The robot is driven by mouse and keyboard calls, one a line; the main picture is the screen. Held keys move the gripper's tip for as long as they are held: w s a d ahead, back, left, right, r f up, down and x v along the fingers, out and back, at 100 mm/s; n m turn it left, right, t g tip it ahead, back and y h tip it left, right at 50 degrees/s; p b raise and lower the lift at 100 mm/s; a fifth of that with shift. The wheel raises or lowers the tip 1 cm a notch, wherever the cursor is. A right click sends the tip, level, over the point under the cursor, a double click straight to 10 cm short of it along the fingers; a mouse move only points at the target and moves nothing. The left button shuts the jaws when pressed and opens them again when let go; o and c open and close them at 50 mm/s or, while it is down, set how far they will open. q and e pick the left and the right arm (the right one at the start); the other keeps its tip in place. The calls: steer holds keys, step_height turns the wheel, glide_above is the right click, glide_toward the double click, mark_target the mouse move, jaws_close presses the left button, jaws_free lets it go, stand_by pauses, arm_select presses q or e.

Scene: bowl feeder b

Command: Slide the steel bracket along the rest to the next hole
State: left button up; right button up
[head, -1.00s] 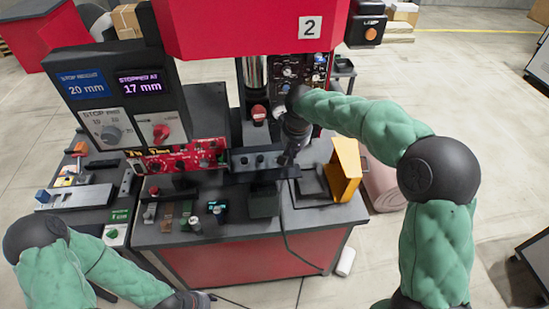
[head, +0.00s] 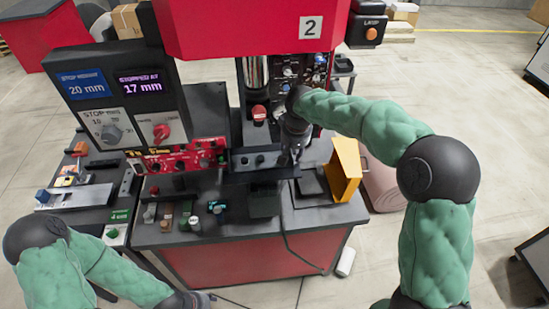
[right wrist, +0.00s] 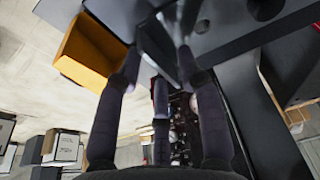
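My right gripper (head: 297,156) reaches down at the right end of the dark rest (head: 262,174) under the press head. In the right wrist view its dark fingers (right wrist: 160,62) lean inward, around a grey metal edge. A steel piece with round holes (right wrist: 222,18), probably the bracket, lies at and beyond the fingertips. I cannot tell whether the fingers press on it. In the head view the bracket is too small and covered to make out clearly.
An orange-yellow bin (head: 345,168) stands just right of my right gripper, and it shows in the right wrist view (right wrist: 90,52). A red control panel (head: 177,157) and a display box reading 20 mm and 17 mm (head: 112,90) stand left. Small blocks (head: 187,215) line the front left tabletop.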

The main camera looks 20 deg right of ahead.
steer(key=shift+r, duration=0.1)
step_height(320, 180, up, 7)
steer(key=p, duration=0.5)
stand_by(0.3)
stand_by(0.4)
